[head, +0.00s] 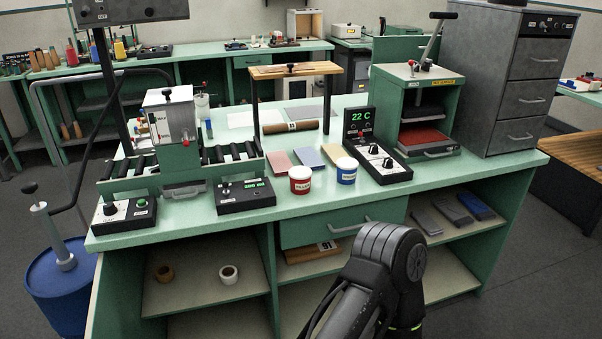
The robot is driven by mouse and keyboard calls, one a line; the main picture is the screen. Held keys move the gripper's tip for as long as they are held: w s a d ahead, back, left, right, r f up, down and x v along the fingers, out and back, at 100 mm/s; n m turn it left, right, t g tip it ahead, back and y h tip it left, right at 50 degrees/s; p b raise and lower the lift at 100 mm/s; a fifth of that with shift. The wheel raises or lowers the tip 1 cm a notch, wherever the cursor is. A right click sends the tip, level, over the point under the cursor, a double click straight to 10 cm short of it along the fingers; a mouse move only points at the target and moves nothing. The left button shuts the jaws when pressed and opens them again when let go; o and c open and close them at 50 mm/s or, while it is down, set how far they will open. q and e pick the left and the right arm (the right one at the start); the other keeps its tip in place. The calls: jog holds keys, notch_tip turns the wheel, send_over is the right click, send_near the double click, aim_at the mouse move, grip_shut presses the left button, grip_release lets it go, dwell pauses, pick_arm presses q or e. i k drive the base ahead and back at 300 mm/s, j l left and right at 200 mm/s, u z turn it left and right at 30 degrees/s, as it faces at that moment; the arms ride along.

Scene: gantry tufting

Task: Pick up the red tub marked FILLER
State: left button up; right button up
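A red tub (300,181) with a pale lid and a white label stands upright near the front edge of the green workbench (250,210). The lettering on its label is too small to read surely. A similar blue tub (346,171) with a pale lid stands just to its right, a small gap apart. A dark link of one of my arms rises at the bottom, right of centre, in front of the bench and below the tubs. Neither of my grippers is in view, and nothing touches the red tub.
A black control box (246,196) stands left of the red tub, and a temperature display unit (376,150) right of the blue tub. Coloured sheets (307,157) lie flat behind the tubs. A wooden-topped stand (294,70) rises farther back. The bench front has a drawer (340,224) and open shelves.

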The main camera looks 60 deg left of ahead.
aim_at(300, 176)
jog(key=i+u, duration=0.2)
jog(key=u, duration=0.2)
jog(key=i+l+u, duration=0.15)
jog(key=u, duration=0.25)
jog(key=i+l+u, duration=0.2)
jog(key=u, duration=0.2)
jog(key=i, duration=0.05)
